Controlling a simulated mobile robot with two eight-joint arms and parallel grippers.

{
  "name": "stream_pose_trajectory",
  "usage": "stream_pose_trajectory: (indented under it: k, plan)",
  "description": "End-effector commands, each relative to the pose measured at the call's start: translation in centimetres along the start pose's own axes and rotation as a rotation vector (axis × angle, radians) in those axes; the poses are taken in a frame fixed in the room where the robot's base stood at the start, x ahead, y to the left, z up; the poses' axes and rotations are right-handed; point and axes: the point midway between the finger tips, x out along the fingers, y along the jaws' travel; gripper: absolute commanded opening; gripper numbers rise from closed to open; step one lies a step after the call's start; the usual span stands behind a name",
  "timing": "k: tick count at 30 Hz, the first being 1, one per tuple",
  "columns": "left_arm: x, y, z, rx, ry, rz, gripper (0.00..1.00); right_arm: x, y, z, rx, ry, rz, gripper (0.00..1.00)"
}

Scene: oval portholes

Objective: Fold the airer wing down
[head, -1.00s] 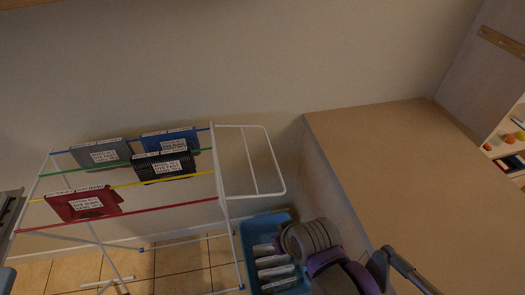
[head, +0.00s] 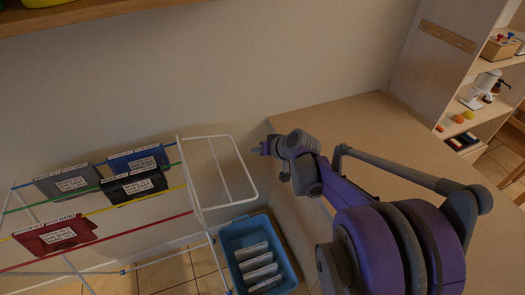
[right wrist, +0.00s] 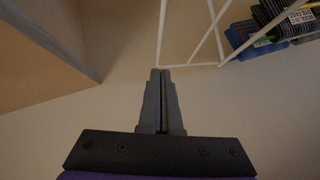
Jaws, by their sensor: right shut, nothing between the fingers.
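The white airer (head: 191,187) stands against the wall with blue, green, yellow and red lines. Its wing (head: 222,169), a white tube frame with a middle bar, sticks out from the airer's right side. My right gripper (head: 256,151) is shut and empty, just right of the wing's outer edge in the head view. In the right wrist view the shut fingers (right wrist: 160,76) point at the wing's bars (right wrist: 190,66); their tips appear close to one bar, but I cannot tell if they touch. My left gripper is not in view.
Labelled cloths hang on the lines: grey (head: 67,181), blue (head: 138,159), black (head: 133,186) and red (head: 55,234). A blue basket (head: 230,242) with several labelled items stands on the floor below the wing. A wooden counter (head: 345,118) is to the right, with shelves (head: 480,118) beyond.

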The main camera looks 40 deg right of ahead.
Motion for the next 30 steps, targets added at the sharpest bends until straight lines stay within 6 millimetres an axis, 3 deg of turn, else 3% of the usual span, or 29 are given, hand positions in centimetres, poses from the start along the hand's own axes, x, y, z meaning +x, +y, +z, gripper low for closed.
stream_pose_trajectory:
  k: [6,12,30]
  plan:
    - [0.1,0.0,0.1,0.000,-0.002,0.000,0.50,4.6,-0.1,0.0,-0.001,-0.001,-0.001,0.00]
    - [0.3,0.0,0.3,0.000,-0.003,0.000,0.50,6.4,-0.1,2.2,-0.001,-0.002,-0.001,0.00]
    - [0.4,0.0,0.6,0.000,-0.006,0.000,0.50,7.1,0.1,3.0,0.005,-0.001,-0.004,0.00]
